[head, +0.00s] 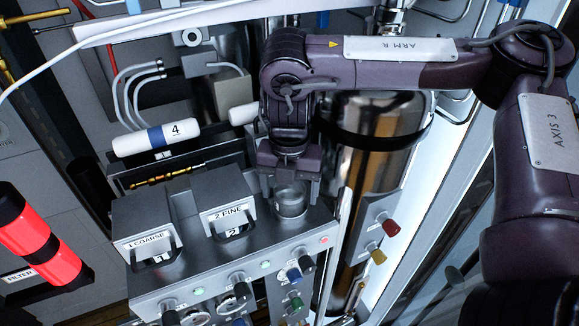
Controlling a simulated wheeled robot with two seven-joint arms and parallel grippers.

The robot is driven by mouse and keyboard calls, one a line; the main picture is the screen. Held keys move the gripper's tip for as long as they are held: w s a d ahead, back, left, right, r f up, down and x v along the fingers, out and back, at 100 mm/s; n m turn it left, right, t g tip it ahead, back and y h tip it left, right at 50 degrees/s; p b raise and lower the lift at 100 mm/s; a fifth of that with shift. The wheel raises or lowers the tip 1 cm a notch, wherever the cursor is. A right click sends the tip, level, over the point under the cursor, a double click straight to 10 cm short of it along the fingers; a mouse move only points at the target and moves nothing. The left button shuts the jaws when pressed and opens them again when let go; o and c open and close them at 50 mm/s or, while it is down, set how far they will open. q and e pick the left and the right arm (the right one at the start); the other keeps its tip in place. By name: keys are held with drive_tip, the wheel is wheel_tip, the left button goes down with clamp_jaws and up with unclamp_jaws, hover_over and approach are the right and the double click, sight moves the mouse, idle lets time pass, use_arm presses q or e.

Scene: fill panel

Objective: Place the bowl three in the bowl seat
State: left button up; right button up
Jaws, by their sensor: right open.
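My right gripper (289,186) comes down from above at the right end of the grey panel (250,251). Its jaws are open, with a finger on either side of a small clear or metallic round cup (291,204). I take this cup to be bowl three, but no number shows on it. It looks upright at the panel's top, to the right of the housings marked 1 COARSE (146,240) and 2 FINE (228,214). The bowl seat is not clearly seen; the cup and gripper may cover it. My left gripper is out of view.
A white cylinder marked 4 (190,133) lies behind the panel. A shiny metal tank (370,165) stands close right of my gripper. A red filter cylinder (38,235) is at left.

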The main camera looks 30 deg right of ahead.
wheel_tip(320, 180, up, 12)
drive_tip(key=shift+f, duration=0.2)
idle(0.7)
